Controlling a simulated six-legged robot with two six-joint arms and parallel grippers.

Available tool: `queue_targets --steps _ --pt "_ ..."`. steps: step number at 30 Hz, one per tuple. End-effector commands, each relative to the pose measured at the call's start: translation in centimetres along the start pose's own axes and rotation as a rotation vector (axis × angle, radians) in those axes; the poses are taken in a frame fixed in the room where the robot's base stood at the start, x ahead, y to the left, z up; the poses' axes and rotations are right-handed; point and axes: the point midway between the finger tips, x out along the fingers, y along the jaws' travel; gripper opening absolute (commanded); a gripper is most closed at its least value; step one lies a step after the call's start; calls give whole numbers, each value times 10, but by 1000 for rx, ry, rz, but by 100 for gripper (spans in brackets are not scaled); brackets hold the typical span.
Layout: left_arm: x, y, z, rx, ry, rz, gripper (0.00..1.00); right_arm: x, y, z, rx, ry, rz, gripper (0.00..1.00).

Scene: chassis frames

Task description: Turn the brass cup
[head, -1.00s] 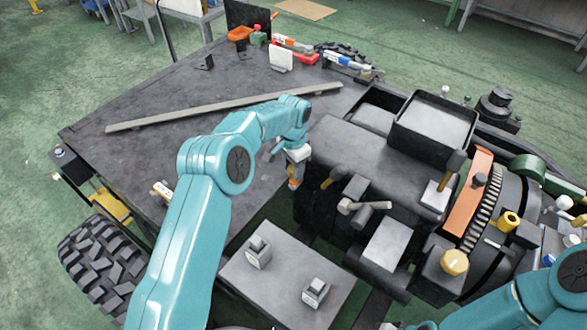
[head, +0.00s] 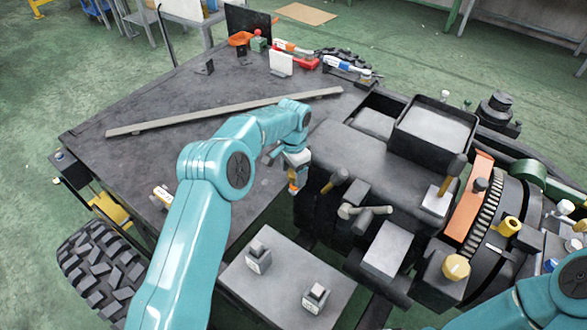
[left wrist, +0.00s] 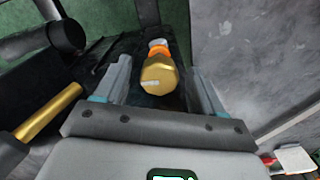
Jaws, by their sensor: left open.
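In the left wrist view a brass cup (left wrist: 160,76) with a faceted end and an orange ring behind it lies between my two open fingers. Gaps show on both sides, so the fingers look apart from it. In the head view my left gripper (head: 296,165) points down beside the dark machine block, with a small orange and brass part (head: 293,187) just below it; most of the cup is hidden there. Only a link of my right arm shows at the lower right; its gripper is out of view.
A grey bar (head: 225,110) lies across the dark deck (head: 130,150). Lever handles (head: 365,210) stand right of my left gripper. A light plate (head: 285,280) with two small blocks lies in front. Another brass knob (head: 456,266) is at the right.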

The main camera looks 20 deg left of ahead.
Motion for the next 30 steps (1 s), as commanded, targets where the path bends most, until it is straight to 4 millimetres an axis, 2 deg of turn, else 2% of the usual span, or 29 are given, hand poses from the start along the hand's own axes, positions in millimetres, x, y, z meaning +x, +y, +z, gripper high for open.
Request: queue_targets --steps 4,7,15,21,25,30 --pt "-10 0 -1 0 2 -2 69 2 1 0 0 0 0 43" --pt "-29 0 -1 0 4 -3 69 6 2 0 0 0 0 43" --pt "-103 0 -1 0 5 -3 69 7 3 0 0 0 0 43" --pt "-146 0 0 0 3 -2 69 1 0 0 0 0 0 43" --pt "-159 0 0 0 1 -1 69 -3 -1 0 0 0 0 43" --pt "-164 0 0 0 0 0 69 -3 -1 0 0 0 0 43"
